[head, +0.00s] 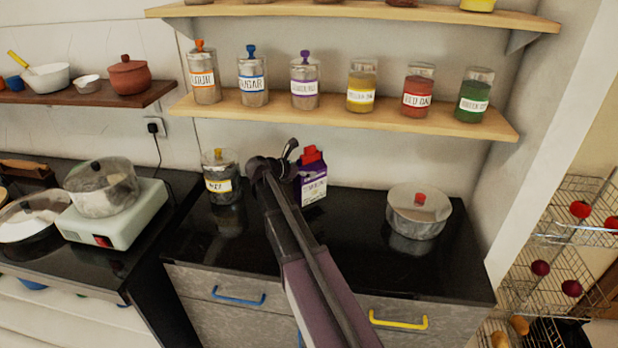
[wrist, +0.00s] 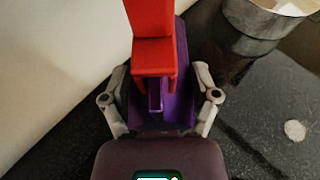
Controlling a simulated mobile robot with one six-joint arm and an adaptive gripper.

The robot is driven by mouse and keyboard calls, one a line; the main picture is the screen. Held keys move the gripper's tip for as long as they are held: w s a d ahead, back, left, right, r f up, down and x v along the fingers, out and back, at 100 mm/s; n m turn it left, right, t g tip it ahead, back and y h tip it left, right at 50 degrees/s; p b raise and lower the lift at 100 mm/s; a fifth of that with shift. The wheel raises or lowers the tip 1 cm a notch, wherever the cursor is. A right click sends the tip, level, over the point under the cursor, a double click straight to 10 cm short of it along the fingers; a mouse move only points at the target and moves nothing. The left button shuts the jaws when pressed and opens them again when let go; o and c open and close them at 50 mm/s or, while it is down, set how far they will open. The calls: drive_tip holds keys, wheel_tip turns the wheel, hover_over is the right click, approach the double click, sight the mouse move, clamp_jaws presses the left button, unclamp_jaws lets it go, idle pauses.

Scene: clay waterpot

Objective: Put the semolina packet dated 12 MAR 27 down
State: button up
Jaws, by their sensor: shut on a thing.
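A purple and white packet (head: 314,185) with a red top (head: 312,155) is upright over the back of the black counter (head: 345,235). Its label looks like semolina, but no date is readable. My gripper (head: 288,170) is at the packet's left side in the head view, partly hidden by my arm. In the wrist view, my gripper (wrist: 160,105) has a finger on each side of the purple packet (wrist: 180,112) and is shut on it. The red top (wrist: 153,55) stands out above. I cannot tell whether the packet's base touches the counter.
A jar with a yellow label (head: 220,180) stands left of the packet. A lidded metal pot (head: 418,212) stands to the right. A shelf (head: 350,115) with several labelled jars hangs above. Counter between packet and pot is clear, as is the front.

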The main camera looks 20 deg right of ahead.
idle(0.3)
drive_tip(key=shift+w+d, duration=0.2)
drive_tip(key=shift+d, duration=0.05)
drive_tip(key=shift+w+d+f+b, duration=0.2)
drive_tip(key=shift+d+f+b, duration=0.1)
drive_tip(key=shift+f+b, duration=1.55)
drive_tip(key=shift+f, duration=0.15)
drive_tip(key=o, duration=1.2)
drive_tip(key=shift+c, duration=0.2)
